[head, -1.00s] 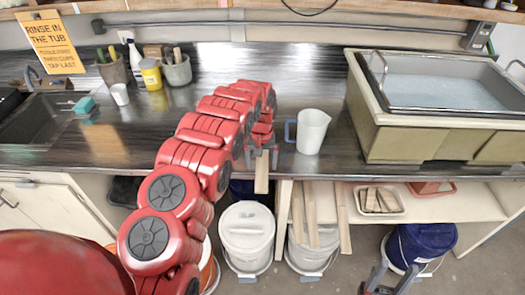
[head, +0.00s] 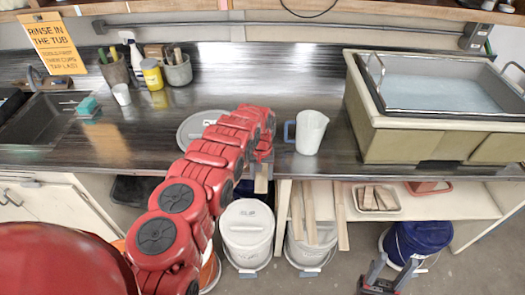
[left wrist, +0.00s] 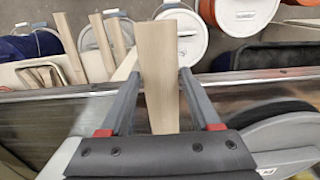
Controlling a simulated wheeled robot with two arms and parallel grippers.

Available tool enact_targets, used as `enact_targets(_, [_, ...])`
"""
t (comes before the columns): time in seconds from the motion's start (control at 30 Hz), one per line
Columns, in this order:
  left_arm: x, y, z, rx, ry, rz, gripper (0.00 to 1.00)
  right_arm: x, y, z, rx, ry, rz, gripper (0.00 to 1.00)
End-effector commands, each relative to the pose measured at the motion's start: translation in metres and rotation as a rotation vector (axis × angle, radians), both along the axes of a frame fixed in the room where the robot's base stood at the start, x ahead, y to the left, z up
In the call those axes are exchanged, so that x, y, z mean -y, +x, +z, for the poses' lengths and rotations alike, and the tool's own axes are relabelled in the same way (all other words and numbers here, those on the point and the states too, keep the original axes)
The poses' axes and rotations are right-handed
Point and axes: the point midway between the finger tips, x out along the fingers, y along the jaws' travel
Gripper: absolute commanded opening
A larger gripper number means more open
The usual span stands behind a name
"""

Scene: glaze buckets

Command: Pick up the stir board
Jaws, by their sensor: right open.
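The stir board is a pale flat wooden strip. In the left wrist view the stir board (left wrist: 158,75) lies between the two fingers of my left gripper (left wrist: 160,72). The fingertips are close to its edges, and I cannot tell whether they touch or grip it. In the head view the stir board (head: 262,179) sticks down past the counter's front edge, below my left gripper (head: 262,160); the rest is hidden by my red arm. My right gripper (head: 380,278) is open and empty, low at the bottom right.
A grey round lid (head: 203,128) lies on the counter beside my left arm. A white pitcher (head: 311,132) stands just right of my left gripper. A water tub (head: 440,130) fills the right. White lidded buckets (head: 247,228) and more boards (head: 311,215) are below.

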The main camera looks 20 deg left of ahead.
Motion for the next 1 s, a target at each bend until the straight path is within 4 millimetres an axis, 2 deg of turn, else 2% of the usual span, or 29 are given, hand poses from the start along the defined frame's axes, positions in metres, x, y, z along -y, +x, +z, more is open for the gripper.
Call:
enact_targets(0.03, [0.000,0.000,0.000,0.000,0.000,0.000,0.53,0.000,0.000,0.000,0.000,0.000,0.000,0.50])
enact_targets(0.33, [0.000,0.000,0.000,0.000,0.000,0.000,0.00,0.000,0.000,0.000,0.000,0.000,0.000,0.50])
enact_targets(0.77, [0.000,0.001,0.001,0.001,0.000,0.000,0.00,0.000,0.000,-0.001,0.000,0.000,0.000,0.50])
enact_targets(1.0, [-0.001,0.005,0.011,0.001,0.000,0.000,0.00,0.000,0.000,-0.005,0.000,0.000,0.000,0.50])
